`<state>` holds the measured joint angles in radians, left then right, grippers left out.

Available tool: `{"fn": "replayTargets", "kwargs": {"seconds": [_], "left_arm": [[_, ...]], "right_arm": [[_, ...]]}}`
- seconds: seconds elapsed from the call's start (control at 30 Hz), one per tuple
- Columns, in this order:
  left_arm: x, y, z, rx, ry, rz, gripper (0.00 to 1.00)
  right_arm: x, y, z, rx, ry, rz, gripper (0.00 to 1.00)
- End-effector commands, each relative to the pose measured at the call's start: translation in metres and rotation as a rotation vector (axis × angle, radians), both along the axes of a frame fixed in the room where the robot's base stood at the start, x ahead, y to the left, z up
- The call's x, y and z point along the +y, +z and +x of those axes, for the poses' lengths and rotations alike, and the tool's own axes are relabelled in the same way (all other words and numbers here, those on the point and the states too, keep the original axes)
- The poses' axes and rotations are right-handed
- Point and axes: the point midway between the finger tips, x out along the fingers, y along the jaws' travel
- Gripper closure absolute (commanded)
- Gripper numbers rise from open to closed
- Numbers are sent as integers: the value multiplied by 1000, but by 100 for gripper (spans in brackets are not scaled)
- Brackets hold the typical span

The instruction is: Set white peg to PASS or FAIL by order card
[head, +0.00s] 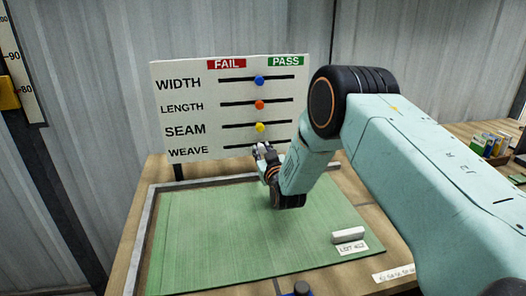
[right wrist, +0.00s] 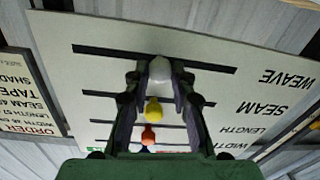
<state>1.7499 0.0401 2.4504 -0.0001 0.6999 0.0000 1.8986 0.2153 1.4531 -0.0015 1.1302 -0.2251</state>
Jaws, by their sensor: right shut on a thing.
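The white board (head: 200,75) has FAIL in red at left, PASS in green at right, and slots for WIDTH, LENGTH, SEAM and WEAVE. The white peg (right wrist: 160,68) is near the middle of the WEAVE slot. My right gripper (head: 262,150) is shut on it, with a fingertip on either side in the right wrist view. The blue (head: 259,80), orange (head: 260,104) and yellow (head: 260,127) pegs are near the middle of their slots. The order card (right wrist: 38,75) is upside down and cut off in the right wrist view. My left gripper is not in view.
A green mat (head: 215,235) covers the table below the board, mostly clear. A whitish block (head: 348,236) lies at its right beside a lot label (head: 352,248). Small boxes (head: 490,144) stand on a bench at far right. A scale (head: 18,70) is at far left.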

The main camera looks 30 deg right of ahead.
Motion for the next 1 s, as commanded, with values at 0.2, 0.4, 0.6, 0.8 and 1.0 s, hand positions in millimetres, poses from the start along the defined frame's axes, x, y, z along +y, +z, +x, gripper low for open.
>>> {"fn": "replayTargets", "kwargs": {"seconds": [0.2, 0.4, 0.6, 0.8, 1.0], "left_arm": [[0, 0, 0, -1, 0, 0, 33], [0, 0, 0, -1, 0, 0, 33], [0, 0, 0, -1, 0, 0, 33], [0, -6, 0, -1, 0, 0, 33], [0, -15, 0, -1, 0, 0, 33]], "right_arm": [[0, 1, 0, -3, -1, -1, 100], [0, 2, 1, -4, 0, -1, 100], [0, 2, 1, -4, 0, 0, 100], [23, 2, 8, -6, 5, -2, 100], [64, 2, 18, -8, 4, -3, 100]]}}
